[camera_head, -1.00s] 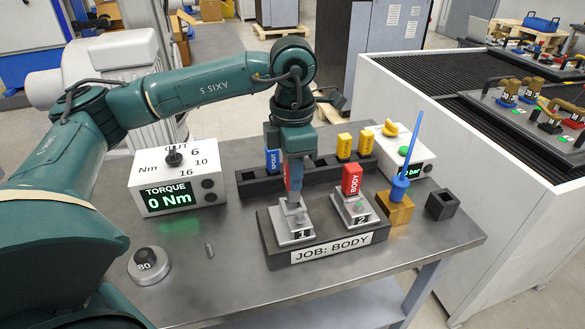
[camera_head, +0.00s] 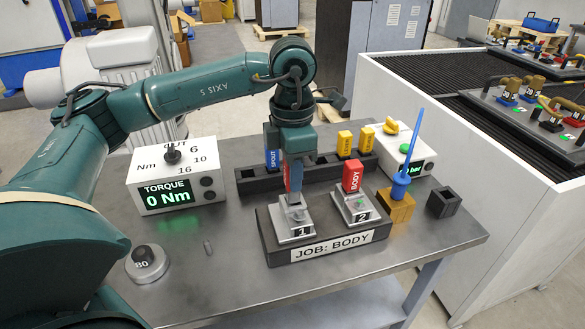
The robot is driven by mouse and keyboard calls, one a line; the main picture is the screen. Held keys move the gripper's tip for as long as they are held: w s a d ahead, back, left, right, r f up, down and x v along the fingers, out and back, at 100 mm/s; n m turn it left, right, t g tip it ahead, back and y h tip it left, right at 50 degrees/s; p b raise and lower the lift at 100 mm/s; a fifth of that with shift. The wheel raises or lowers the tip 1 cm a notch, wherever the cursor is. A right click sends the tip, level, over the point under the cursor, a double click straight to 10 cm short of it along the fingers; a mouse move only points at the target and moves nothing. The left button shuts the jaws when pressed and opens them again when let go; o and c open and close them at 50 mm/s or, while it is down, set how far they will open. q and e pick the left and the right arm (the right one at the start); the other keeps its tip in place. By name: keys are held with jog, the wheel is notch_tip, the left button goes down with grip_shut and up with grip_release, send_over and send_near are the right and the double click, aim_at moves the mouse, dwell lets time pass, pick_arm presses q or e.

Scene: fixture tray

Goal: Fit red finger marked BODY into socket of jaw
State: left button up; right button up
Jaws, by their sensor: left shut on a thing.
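My left gripper (camera_head: 293,181) points down over the jaw marked 1 (camera_head: 297,232) and is shut on a red finger (camera_head: 288,178). The gripper covers most of this finger, so its label does not show. The finger's lower end is at the top of jaw 1; I cannot tell whether it is seated in the socket. A second red finger marked BODY (camera_head: 352,178) stands upright in the jaw marked 2 (camera_head: 357,212). Both jaws sit on the dark fixture block (camera_head: 272,255) labelled JOB: BODY. My right gripper is not in view.
Behind, a dark rack (camera_head: 262,186) holds a blue SPOUT finger (camera_head: 272,158) and yellow fingers (camera_head: 345,144). A torque box (camera_head: 173,180) reading 0 Nm stands left. A blue tool in a wooden block (camera_head: 398,211) and a dark holder (camera_head: 443,203) stand right.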

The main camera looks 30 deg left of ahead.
pick_arm(q)
jog(key=shift+f+b, duration=1.2)
jog(key=shift+f, duration=0.25)
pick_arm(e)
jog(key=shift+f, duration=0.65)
pick_arm(q)
jog(key=shift+f, duration=0.1)
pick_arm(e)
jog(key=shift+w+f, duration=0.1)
pick_arm(q)
jog(key=shift+f, duration=0.1)
jog(key=o, duration=1.1)
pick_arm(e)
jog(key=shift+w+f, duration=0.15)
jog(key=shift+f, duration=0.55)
pick_arm(q)
jog(key=shift+o, duration=0.2)
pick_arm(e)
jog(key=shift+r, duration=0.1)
